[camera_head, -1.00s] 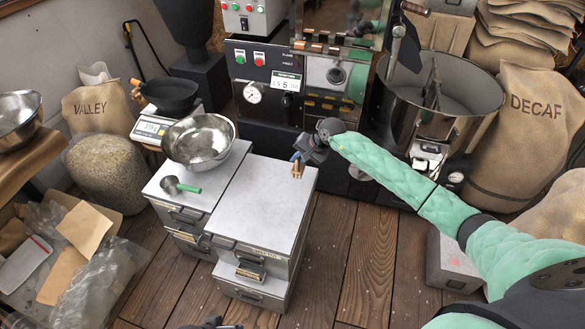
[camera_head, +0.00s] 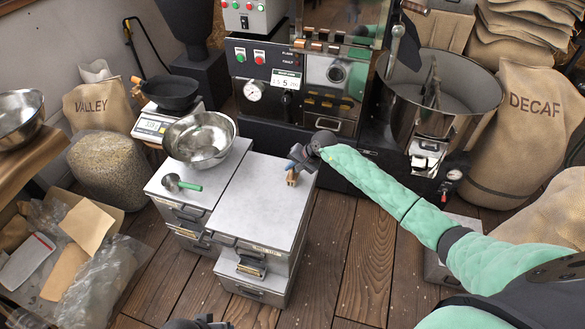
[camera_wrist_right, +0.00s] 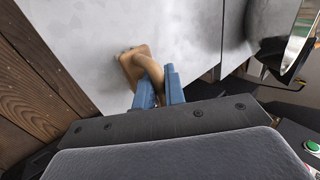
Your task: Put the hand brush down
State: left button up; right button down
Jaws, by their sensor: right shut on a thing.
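The hand brush (camera_head: 291,179) is a small tan wooden piece at the right part of the grey cabinet top (camera_head: 250,200). My right gripper (camera_head: 296,160) is shut on it from behind. In the right wrist view the brush (camera_wrist_right: 133,68) shows a curved handle between the blue fingers (camera_wrist_right: 159,88), with a flat tan part over the grey top. I cannot tell whether it touches the top. A dark part at the bottom edge of the head view seems to be my left gripper (camera_head: 195,323); its fingers are cut off.
A steel bowl (camera_head: 200,140) and a green-handled scoop (camera_head: 181,184) stand on the left cabinet top. The roasting machine (camera_head: 290,90) is behind the cabinets. The cabinet top's middle is clear. Wooden floor (camera_head: 350,260) lies to the right.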

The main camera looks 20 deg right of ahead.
jog(key=c, duration=1.9)
grip_release()
jog(key=o, duration=0.4)
pick_arm(q)
jog(key=shift+w+d+f, duration=0.1)
jog(key=shift+d, duration=0.2)
jog(key=shift+a, duration=0.1)
pick_arm(e)
jog(key=shift+s, duration=0.1)
jog(key=shift+d+r, duration=0.2)
jog(key=shift+d, duration=0.05)
pick_arm(q)
jog(key=d+f+b, duration=0.1)
jog(key=d+f+h+b, duration=0.1)
jog(key=shift+w+d+f+t, duration=0.35)
jog(key=shift+w+f+t, duration=0.05)
pick_arm(e)
jog(key=v, duration=1.1)
jog(key=shift+r, duration=0.3)
